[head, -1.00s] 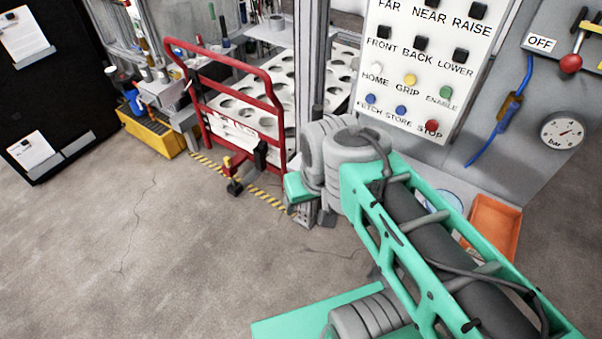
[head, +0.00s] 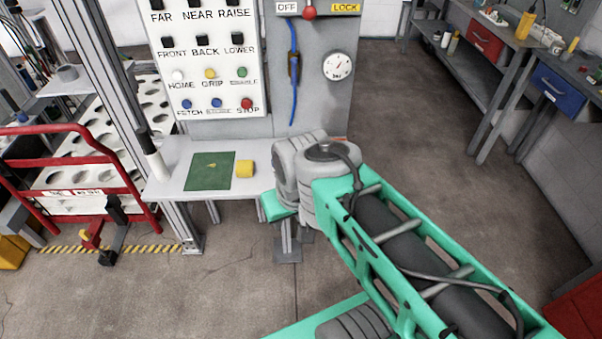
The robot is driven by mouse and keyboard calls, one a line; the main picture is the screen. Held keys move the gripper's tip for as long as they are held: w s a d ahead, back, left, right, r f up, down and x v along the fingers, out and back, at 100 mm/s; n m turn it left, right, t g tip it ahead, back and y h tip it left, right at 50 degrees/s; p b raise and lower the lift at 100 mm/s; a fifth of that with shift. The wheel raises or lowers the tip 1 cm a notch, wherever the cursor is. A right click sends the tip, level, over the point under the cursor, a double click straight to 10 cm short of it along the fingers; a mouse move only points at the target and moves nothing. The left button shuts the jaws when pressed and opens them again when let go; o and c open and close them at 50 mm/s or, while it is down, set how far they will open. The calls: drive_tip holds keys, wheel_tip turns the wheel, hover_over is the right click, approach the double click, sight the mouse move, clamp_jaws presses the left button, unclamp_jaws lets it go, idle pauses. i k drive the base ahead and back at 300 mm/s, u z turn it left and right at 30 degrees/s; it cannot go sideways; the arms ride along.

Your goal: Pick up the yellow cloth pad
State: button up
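A small yellow piece, which looks like the yellow cloth pad (head: 245,168), lies on the pale grey shelf (head: 175,180) below the button panel.
A white panel of labelled buttons (head: 205,60) rises behind the shelf. A white cylinder (head: 158,166) stands at the shelf's left end. A red rail frame (head: 100,150) is at the left. Benches with red and blue bins (head: 556,88) are at the right. The floor between is clear.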

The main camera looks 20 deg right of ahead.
sight(243, 168)
drive_tip(key=z, duration=0.3)
drive_tip(key=i, duration=0.9)
drive_tip(key=u, duration=3)
drive_tip(key=k, duration=0.15)
drive_tip(key=u, duration=0.4)
